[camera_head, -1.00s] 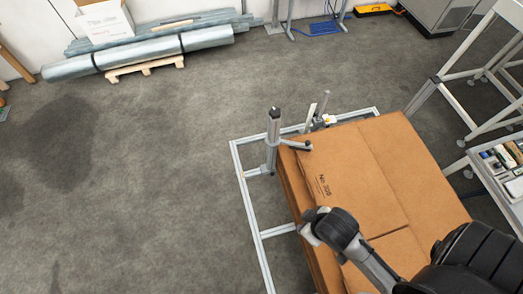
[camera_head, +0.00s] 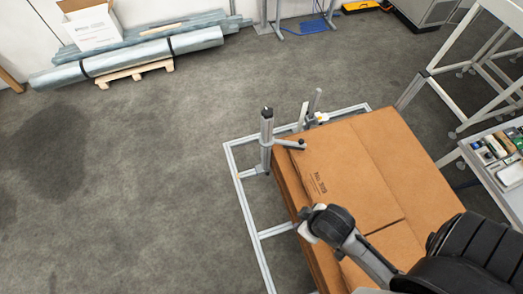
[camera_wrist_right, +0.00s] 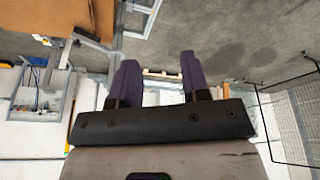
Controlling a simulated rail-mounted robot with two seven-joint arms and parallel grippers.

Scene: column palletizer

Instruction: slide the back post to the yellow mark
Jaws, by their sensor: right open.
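In the head view a grey upright post (camera_head: 266,140) with a dark cap and a short side arm stands at the left far corner of the carton stack. A second, shorter post (camera_head: 303,116) stands behind it, at the stack's far edge, beside a small white and yellow fitting (camera_head: 320,117). I cannot clearly make out a yellow mark on the rails. My right gripper (camera_head: 306,226) is over the stack's left edge, apart from both posts, its fingers mostly hidden. In the right wrist view its two dark fingers (camera_wrist_right: 158,62) are spread and empty. My left gripper is not in view.
The cardboard stack (camera_head: 355,165) sits within a low aluminium frame (camera_head: 246,205). A white table with small goods (camera_head: 482,172) stands at the right. Wrapped rolls (camera_head: 150,52) lie at the back left. The floor left of the frame is clear.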

